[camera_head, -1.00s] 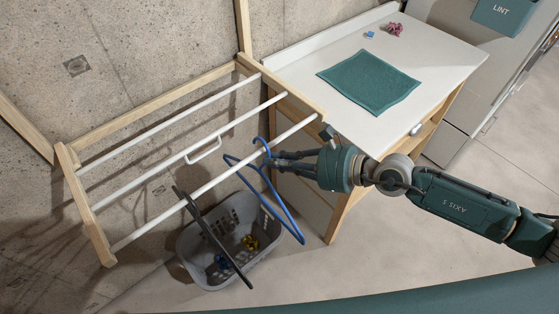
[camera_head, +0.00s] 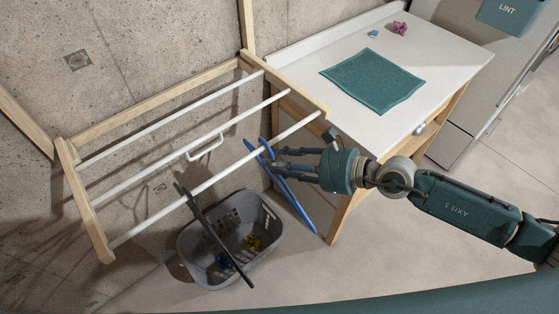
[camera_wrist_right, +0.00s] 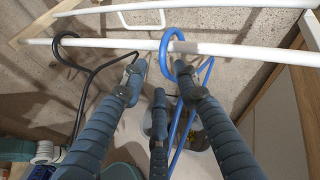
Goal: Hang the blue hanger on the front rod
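The blue hanger (camera_head: 293,197) hangs with its hook over the front rod (camera_head: 235,167), near the rod's right end. Its body slants down to the right and is seen nearly edge-on. In the right wrist view, the blue hook (camera_wrist_right: 165,52) loops around the white front rod (camera_wrist_right: 110,43). My right gripper (camera_head: 277,158) is beside the hook, just below the rod. In the wrist view its fingers (camera_wrist_right: 160,75) are spread apart, with the right fingertip close to the hook; I cannot tell whether it touches. My left gripper is not in view.
A black hanger (camera_head: 212,232) hangs farther left on the front rod. A white hanger (camera_head: 207,150) is on the middle rod. A grey basket (camera_head: 195,245) stands below. A white-topped table (camera_head: 440,65) with a green cloth (camera_head: 372,82) is close on the right.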

